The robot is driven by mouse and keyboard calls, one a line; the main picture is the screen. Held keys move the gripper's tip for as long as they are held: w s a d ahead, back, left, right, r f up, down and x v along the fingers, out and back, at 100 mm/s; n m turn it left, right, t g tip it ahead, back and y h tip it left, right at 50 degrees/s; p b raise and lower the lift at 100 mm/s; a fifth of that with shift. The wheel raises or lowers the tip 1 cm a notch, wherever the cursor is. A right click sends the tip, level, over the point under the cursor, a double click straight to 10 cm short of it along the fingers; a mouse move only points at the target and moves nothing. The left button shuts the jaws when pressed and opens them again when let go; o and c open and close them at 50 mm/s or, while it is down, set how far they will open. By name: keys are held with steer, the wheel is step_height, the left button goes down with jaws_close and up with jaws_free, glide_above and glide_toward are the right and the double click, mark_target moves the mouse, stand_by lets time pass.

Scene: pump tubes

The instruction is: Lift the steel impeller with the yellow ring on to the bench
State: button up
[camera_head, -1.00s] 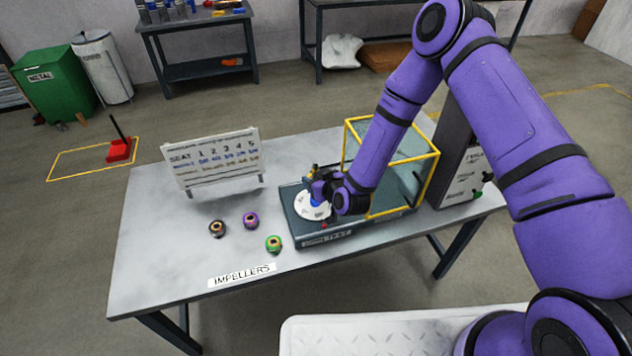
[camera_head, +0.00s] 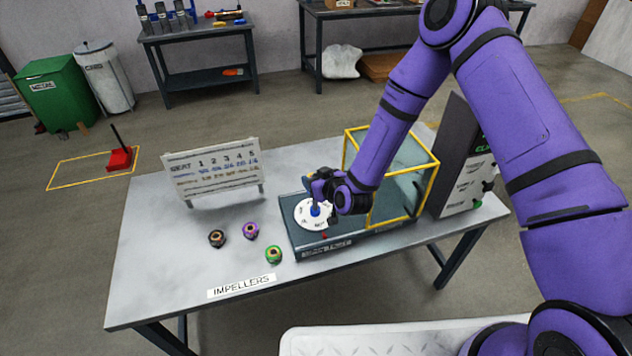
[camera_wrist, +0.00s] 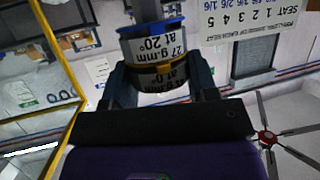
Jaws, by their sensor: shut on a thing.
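My gripper (camera_head: 318,187) is over the white marked disc (camera_head: 304,219) on the dark test rig. In the wrist view my gripper (camera_wrist: 158,85) has its two fingers either side of a round piece with a yellow ring (camera_wrist: 160,69), the steel impeller, and is shut on it. A blue-rimmed band with printed text (camera_wrist: 150,42) shows just beyond; I cannot tell whether it is part of the same piece. In the head view a blue part (camera_head: 316,210) sits at the disc's middle below my gripper, and the held impeller is mostly hidden.
Dark (camera_head: 217,238), purple (camera_head: 251,231) and green (camera_head: 274,254) impellers stand on the bench (camera_head: 160,270), behind the IMPELLERS label (camera_head: 242,286). A seat board (camera_head: 212,172) stands at the back. A yellow-framed guard (camera_head: 436,175) is close right of my gripper. The bench's left part is clear.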

steer(key=shift+r, duration=3.65)
